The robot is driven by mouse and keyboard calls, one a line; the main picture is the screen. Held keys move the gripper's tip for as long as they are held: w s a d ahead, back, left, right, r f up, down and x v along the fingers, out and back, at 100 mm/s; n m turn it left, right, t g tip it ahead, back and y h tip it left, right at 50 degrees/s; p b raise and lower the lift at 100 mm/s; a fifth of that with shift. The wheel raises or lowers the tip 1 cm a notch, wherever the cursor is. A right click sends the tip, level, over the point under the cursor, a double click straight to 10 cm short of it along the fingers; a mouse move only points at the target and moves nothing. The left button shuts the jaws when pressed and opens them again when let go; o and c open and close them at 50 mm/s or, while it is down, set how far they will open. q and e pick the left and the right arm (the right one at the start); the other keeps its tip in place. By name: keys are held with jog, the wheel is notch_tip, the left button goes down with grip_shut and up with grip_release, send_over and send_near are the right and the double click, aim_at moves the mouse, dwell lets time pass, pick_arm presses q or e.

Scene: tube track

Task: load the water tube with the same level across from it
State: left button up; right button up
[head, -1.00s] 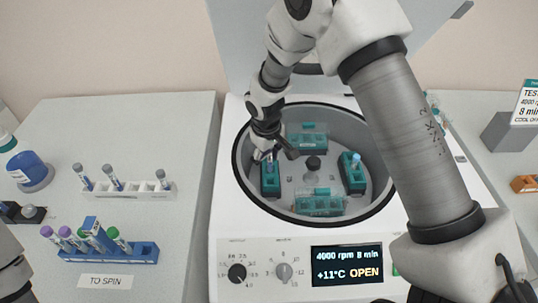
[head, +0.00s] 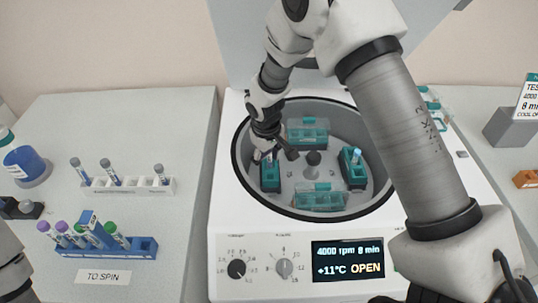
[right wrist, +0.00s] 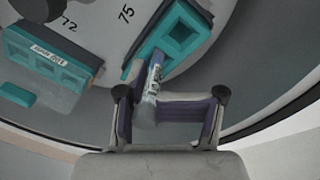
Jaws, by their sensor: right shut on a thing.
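My right gripper (head: 266,156) is inside the open centrifuge, at the left teal bucket (head: 270,178). In the right wrist view, my right gripper (right wrist: 168,112) is shut on a water tube (right wrist: 154,82), a clear tube with a printed label. The tube's far end is at a teal bucket (right wrist: 183,38); I cannot tell how deep it sits. Across the rotor, the right teal bucket (head: 353,178) holds a tube with a light blue top (head: 356,155). Liquid levels are too small to compare.
The centrifuge (head: 232,200) has its lid up and its display reads OPEN. Lidded buckets sit at the rotor's back (head: 307,133) and front (head: 320,198). A blue rack (head: 140,246) marked TO SPIN holds several capped tubes.

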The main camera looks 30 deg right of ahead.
jog(key=shift+f+b, duration=0.35)
jog(key=shift+f, duration=0.3)
jog(key=o, duration=1.3)
jog(key=shift+c, duration=0.2)
notch_tip(320, 180, up, 12)
jog(key=s+a, duration=0.1)
jog(key=shift+a, duration=0.1)
